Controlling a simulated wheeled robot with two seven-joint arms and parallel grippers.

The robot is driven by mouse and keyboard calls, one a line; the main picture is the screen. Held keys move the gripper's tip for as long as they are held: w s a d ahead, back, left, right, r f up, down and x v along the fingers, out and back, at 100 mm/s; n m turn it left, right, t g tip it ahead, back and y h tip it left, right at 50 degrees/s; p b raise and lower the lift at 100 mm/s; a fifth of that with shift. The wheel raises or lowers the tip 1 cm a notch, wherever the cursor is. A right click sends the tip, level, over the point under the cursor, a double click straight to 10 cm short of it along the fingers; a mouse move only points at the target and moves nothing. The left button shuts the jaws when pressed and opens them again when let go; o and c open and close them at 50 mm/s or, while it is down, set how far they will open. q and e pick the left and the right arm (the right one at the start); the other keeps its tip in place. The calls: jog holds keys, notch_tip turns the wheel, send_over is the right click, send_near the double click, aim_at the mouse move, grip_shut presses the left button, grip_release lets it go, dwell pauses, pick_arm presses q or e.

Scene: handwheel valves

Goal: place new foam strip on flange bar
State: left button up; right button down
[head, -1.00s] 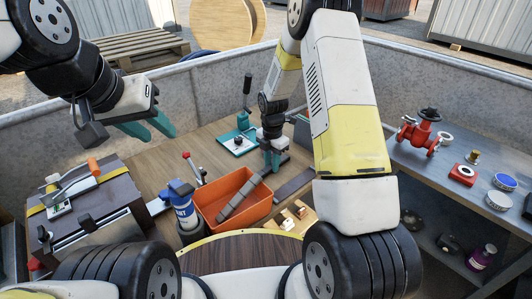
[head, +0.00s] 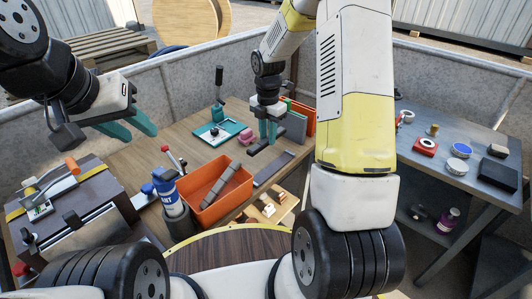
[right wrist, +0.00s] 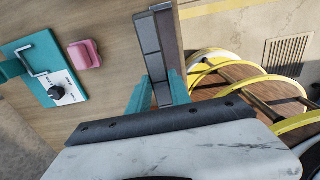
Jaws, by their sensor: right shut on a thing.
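My right gripper (head: 268,132) is shut on a dark grey segmented foam strip (right wrist: 147,45), held between its teal fingers. In the head view the held strip (head: 258,146) shows as a short dark piece under the fingers, above the table. A long dark flat bar (head: 274,168), which looks like the flange bar, lies on the table just in front of it. In the right wrist view the bar (right wrist: 169,35) runs beside the strip, almost parallel; I cannot tell whether they touch. My left gripper (head: 131,127) is open and empty at the left, above the table.
An orange bin (head: 212,205) with grey strips inside stands left of the bar, beside a blue-and-white can (head: 168,190). A teal-based device (head: 219,133) and a pink block (head: 246,137) lie behind. A toolbox (head: 75,210) is at the left. A grey side bench (head: 450,140) is right.

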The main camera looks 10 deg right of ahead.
jog(key=s+d+f, duration=0.1)
jog(key=s, duration=0.1)
send_over(273, 168)
notch_tip(273, 168, down, 5)
jog(key=shift+r, duration=0.2)
jog(key=shift+f, duration=2.15)
jog(key=shift+f, duration=0.15)
jog(key=c, duration=1.2)
grip_release()
